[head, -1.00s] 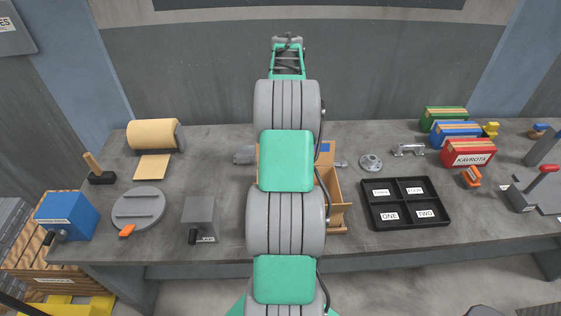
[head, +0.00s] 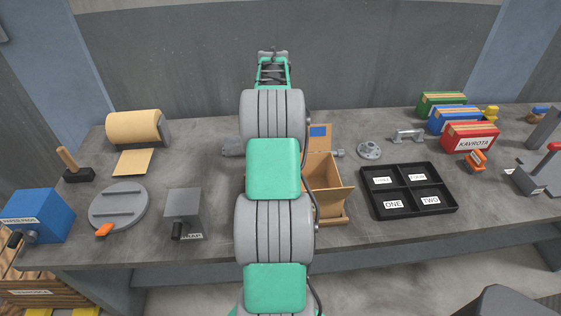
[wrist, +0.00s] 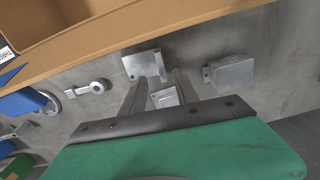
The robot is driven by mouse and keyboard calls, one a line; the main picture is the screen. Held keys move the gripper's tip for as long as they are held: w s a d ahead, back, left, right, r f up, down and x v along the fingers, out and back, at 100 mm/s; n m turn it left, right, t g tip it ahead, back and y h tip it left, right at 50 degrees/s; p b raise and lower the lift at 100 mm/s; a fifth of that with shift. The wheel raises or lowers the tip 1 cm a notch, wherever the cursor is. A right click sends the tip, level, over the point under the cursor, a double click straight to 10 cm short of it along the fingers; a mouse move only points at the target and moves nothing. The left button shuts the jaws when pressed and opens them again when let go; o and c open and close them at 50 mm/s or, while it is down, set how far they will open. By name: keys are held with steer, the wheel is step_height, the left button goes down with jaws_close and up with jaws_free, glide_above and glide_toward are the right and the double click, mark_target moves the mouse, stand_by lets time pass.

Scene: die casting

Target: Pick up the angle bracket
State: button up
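In the wrist view, a pale grey metal piece with small holes, which looks like the angle bracket (wrist: 144,65), lies on the grey table just beyond my fingertips. My gripper (wrist: 158,84) is open, its two fingers apart and pointing toward it. Another pale metal part (wrist: 165,97) shows between the fingers; I cannot tell whether it belongs to the same bracket. In the head view my arm hides the bracket, and my gripper (head: 272,54) shows only small at the far end of the arm.
A cardboard box (head: 330,188) stands beside my arm; its edge crosses the top of the wrist view. A grey housing (wrist: 230,73) and a lever part (wrist: 88,88) lie either side of the bracket. A black compartment tray (head: 448,208) is to the right.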

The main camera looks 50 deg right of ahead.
step_height(320, 180, down, 6)
steer(key=shift+w+a+f+p, duration=0.1)
steer(key=shift+p, duration=0.5)
steer(key=shift+c, duration=0.6)
jaws_close()
stand_by(0.4)
